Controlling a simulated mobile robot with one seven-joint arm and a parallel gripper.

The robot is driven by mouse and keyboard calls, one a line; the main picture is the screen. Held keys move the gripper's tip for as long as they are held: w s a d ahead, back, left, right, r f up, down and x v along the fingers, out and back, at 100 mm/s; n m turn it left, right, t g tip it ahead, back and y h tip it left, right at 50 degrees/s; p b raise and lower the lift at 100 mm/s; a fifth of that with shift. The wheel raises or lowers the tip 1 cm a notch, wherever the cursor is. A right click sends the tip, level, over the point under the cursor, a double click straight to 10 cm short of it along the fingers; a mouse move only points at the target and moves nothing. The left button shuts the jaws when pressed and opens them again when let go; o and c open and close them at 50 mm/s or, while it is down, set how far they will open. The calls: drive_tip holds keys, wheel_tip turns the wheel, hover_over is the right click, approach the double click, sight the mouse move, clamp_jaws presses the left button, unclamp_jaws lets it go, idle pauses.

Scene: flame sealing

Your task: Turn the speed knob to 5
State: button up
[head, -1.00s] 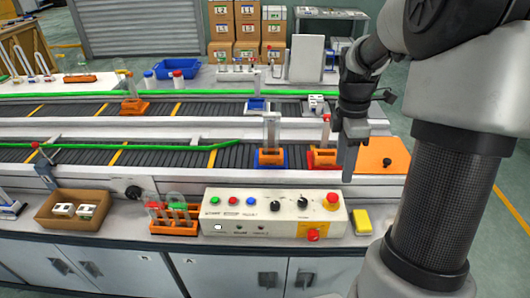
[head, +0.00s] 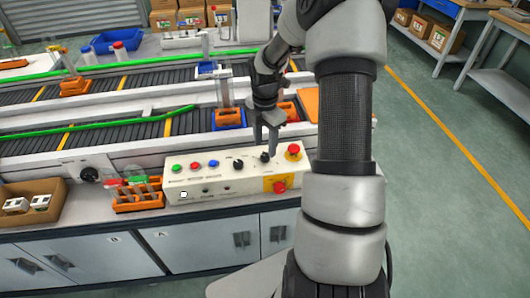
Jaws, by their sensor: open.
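The cream control box (head: 215,186) stands on the front counter. It has green, red and blue buttons at left, two black knobs in its middle and right part, and a red emergency button (head: 293,151) on its right side. The black knobs are the left knob (head: 238,164) and the right knob (head: 265,157); their labels and settings are too small to read, so I cannot tell which is the speed knob. My gripper (head: 266,149) points down with its fingers apart, just over or around the right knob. I cannot tell whether it touches it.
A blue and orange tube holder (head: 229,119) stands on the near conveyor behind the box. An orange rack (head: 138,196) with tubes is close to the box's left end. A cardboard tray (head: 22,190) is farther left. My arm covers the counter at right.

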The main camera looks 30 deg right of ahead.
sight(265, 155)
drive_tip(key=shift+f, duration=2.1)
drive_tip(key=c, duration=1.1)
drive_tip(key=shift+o, duration=0.2)
